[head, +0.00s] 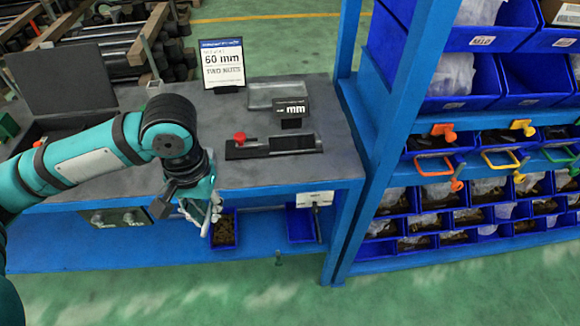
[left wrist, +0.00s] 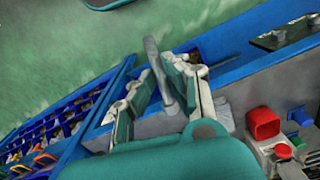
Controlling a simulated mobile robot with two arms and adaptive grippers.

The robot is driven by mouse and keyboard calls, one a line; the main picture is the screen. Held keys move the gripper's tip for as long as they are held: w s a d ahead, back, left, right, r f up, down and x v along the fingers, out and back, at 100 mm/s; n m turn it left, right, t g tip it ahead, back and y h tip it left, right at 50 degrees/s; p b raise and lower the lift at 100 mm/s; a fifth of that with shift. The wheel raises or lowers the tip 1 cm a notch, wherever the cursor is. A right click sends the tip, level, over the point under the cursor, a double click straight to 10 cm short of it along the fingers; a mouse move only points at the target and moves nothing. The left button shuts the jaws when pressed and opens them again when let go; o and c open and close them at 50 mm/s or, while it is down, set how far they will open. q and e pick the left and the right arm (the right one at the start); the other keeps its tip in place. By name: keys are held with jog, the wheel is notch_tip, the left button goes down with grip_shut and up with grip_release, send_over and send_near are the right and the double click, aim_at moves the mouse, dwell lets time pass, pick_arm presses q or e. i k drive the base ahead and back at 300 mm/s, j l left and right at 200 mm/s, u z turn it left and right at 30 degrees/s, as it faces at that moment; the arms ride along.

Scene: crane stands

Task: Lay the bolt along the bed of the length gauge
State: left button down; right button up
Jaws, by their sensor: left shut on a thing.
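The length gauge (head: 262,155) lies on the grey bench top, with a dark bed and a red knob (head: 240,137) at its left end. A red block also shows at lower right in the left wrist view (left wrist: 265,123). My left gripper (head: 208,212) is at the bench's front edge, left of the gauge and pointing down. In the left wrist view, its fingers (left wrist: 165,95) are shut on the grey bolt (left wrist: 156,62), which sticks out beyond them. In the head view the bolt is hard to make out. My right gripper is not in view.
A small "mm" display (head: 292,108) and a 60 mm sign (head: 222,65) stand behind the gauge. A blue post (head: 385,150) and a bin rack (head: 450,165) are at the right. Blue bins (head: 224,232) sit below the bench. The bench right of the gauge is clear.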

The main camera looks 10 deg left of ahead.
aim_at(291, 144)
jog(key=z, duration=0.4)
jog(key=k+z, duration=0.1)
jog(key=z, duration=0.35)
jog(key=l+z, duration=0.1)
jog(key=z, duration=0.3)
jog(key=k+z, duration=0.15)
jog(key=z, duration=0.3)
jog(key=k+j+z, duration=0.15)
jog(key=j, duration=0.35)
jog(key=k+j+z, duration=0.15)
jog(key=j, duration=0.3)
jog(key=k+j+z, duration=0.15)
jog(key=j, duration=0.3)
jog(key=k+j+z, duration=0.15)
jog(key=j, duration=0.3)
jog(key=k+j+z, duration=0.15)
jog(key=k+j, duration=0.2)
